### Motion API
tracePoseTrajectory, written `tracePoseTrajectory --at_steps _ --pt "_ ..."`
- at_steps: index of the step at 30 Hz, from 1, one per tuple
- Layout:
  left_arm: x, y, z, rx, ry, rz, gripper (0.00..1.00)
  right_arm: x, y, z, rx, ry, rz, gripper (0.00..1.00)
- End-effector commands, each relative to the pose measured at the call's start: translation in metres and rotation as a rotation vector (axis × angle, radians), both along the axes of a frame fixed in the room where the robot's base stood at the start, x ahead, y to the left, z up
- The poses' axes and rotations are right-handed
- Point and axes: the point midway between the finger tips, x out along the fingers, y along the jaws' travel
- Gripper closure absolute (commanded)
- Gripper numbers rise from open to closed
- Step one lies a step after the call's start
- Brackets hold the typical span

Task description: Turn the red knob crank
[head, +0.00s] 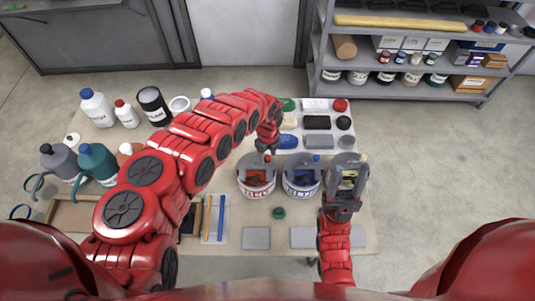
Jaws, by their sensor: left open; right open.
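Two white tubs with grey tops stand side by side near the middle of the table (372,232). My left gripper (267,148) is open, pointing down just above and behind this knob; contact cannot be told. My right gripper (349,165) is open and empty to the right of the blue-lettered tub.
White bottles (97,107), a black can (154,105) and teal and grey jugs (97,163) crowd the table's left side. Small trays with sponges and dark items lie behind the tubs. Flat grey plates (256,238) lie in front. A loaded shelf (400,90) stands at the back right.

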Motion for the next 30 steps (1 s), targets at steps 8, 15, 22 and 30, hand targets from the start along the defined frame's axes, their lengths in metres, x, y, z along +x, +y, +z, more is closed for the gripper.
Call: tracePoseTrajectory --at_steps 8,15,22,30 --pt "0.0001 0.0002 -0.0005 0.0 0.0 0.0 0.43 0.0 0.0 0.0 0.0 0.0 0.0 0.5" --pt "0.0001 0.0001 -0.0004 0.0 0.0 0.0 0.86 0.0 0.0 0.0 0.0 0.0 0.0 0.5" --pt "0.0001 0.0001 -0.0003 0.0 0.0 0.0 1.0 0.0 0.0 0.0001 0.0 0.0 0.0 0.5" --pt "0.0017 0.0004 -0.0019 0.001 -0.001 0.032 1.0 0.0 -0.0001 -0.0052 0.0 0.0 0.0 0.5"
